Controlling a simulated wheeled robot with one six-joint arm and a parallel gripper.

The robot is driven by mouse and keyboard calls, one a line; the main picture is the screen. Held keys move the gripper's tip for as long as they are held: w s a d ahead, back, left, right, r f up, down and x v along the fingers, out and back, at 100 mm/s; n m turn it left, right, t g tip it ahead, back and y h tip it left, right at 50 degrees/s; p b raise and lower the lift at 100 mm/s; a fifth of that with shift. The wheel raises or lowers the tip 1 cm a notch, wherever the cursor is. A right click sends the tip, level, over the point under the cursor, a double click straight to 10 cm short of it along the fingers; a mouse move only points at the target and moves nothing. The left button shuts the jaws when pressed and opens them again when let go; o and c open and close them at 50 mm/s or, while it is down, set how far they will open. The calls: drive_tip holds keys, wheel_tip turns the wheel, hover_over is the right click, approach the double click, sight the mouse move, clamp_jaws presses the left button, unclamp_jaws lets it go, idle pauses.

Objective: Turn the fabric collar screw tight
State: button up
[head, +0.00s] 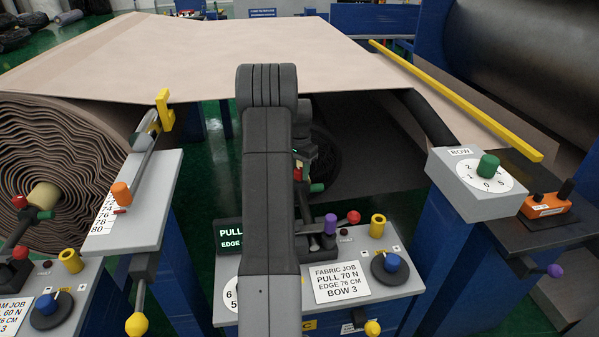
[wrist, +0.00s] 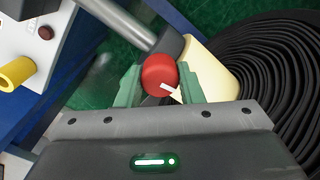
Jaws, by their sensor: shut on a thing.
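The fabric collar screw shows as a red round knob with a white mark (wrist: 157,70) in the wrist view. My gripper (wrist: 160,84) has its two green fingers on either side of the knob, shut on it. A grey shaft (wrist: 135,25) and a dark collar lie just beyond the knob, beside a cream core (wrist: 212,62). In the head view my arm hides most of this spot.
A black roll (wrist: 285,75) is close at the right in the wrist view. In the head view, the fabric job panel (head: 342,282) has a yellow knob (head: 378,225), a blue knob (head: 392,262) and a red-tipped lever (head: 353,217). A bow dial (head: 488,167) stands at the right.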

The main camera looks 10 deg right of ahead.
drive_tip(key=m, duration=0.4)
drive_tip(key=shift+m, duration=0.3)
drive_tip(key=m, duration=0.4)
drive_tip(key=shift+m+b, duration=0.3)
drive_tip(key=shift+b, duration=0.1)
drive_tip(key=m, duration=0.4)
drive_tip(key=shift+m, duration=2.4)
drive_tip(key=shift+r, duration=0.1)
drive_tip(key=o, duration=1)
